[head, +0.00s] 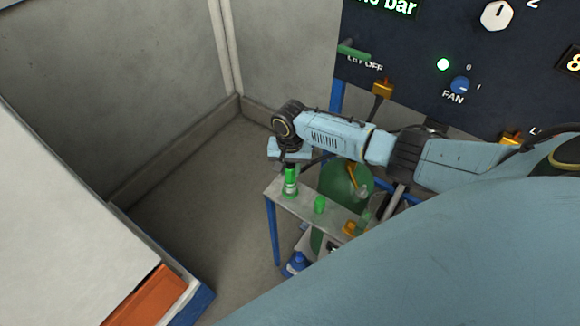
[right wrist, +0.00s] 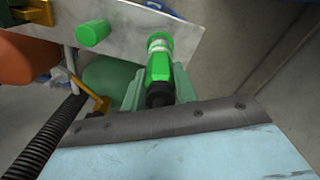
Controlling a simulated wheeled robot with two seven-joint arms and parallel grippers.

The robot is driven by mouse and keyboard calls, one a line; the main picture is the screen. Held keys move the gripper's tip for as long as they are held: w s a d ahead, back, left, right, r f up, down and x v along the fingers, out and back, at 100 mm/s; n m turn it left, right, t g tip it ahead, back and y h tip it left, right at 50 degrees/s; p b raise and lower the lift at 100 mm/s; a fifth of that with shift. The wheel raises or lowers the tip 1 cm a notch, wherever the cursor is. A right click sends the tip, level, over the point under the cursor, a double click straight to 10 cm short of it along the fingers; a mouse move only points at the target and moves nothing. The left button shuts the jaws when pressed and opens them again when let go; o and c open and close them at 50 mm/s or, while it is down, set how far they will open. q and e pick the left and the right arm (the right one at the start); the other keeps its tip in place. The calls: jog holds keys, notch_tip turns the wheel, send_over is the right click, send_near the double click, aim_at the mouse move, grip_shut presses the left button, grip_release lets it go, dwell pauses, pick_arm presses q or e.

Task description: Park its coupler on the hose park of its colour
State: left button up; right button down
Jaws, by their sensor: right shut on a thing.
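A green coupler (head: 290,183) with a pale metal collar stands roughly upright at the left end of a grey metal shelf (head: 305,210). My right gripper (head: 289,163) is above it, shut on its upper part; the right wrist view shows the coupler (right wrist: 160,68) between the two pale green fingers. Green also shows at the collar's far end, at the shelf; I cannot tell whether the coupler is fully seated there. A second green peg (head: 319,204) stands beside it on the shelf, apart from the gripper; it also shows in the right wrist view (right wrist: 92,33). My left gripper is out of view.
An orange-yellow fitting (head: 349,228) sits farther right on the shelf. A dark green rounded body (head: 345,183) is behind the shelf. A dark control panel (head: 440,65) with knobs stands at the back right. The floor left of the shelf (head: 200,220) is clear.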

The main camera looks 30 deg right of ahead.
jog(key=shift+f, duration=0.35)
jog(key=c, duration=1)
grip_release()
jog(key=shift+r, duration=0.1)
notch_tip(320, 180, up, 13)
jog(key=shift+r+p, duration=0.1)
jog(key=shift+p, duration=0.3)
